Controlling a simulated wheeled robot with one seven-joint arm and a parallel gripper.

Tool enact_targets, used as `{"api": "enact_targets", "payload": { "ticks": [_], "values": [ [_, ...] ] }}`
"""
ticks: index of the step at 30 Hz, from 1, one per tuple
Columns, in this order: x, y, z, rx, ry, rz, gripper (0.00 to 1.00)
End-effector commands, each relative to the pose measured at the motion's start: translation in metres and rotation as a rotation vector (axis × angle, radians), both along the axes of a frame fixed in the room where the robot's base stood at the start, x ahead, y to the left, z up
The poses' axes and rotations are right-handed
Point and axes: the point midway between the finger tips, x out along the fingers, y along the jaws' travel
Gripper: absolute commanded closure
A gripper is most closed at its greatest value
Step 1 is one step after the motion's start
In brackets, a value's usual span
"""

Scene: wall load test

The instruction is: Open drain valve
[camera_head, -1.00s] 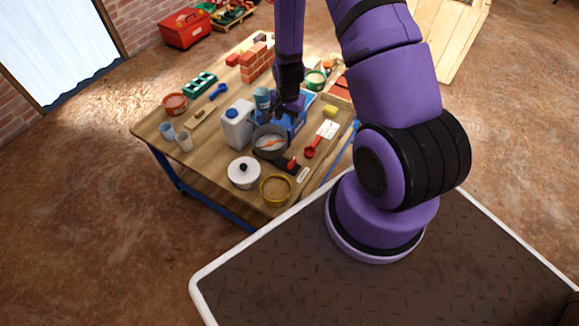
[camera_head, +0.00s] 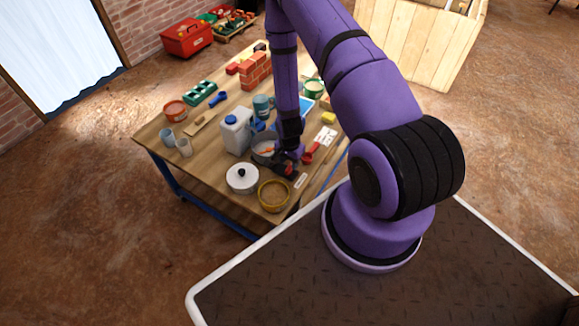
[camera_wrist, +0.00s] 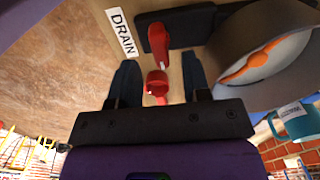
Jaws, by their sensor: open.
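The drain valve is a red handle (camera_wrist: 157,80) on a dark base (camera_wrist: 183,26), beside a white label reading DRAIN (camera_wrist: 122,32) in the wrist view. My gripper (camera_wrist: 156,80) is open, with one dark finger on each side of the red handle's lower end. I cannot tell whether the fingers touch it. In the head view my gripper (camera_head: 287,158) is low at the near right part of the table, and it hides most of the valve.
A grey pot (camera_wrist: 228,55) with an orange thing inside stands close to the valve. A red scoop (camera_head: 309,153) lies to the right on the wooden table (camera_head: 205,185).

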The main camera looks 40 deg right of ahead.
Motion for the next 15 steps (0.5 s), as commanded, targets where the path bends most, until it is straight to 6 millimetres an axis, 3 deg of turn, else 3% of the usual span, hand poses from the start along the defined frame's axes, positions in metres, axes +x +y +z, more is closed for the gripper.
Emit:
{"api": "enact_targets", "payload": {
  "ticks": [6,15],
  "values": [
    [-0.001,0.0,-0.025,0.0,0.002,0.001,0.56],
    [0.0,0.0,-0.035,0.0,0.0,0.001,0.56]
  ]
}}
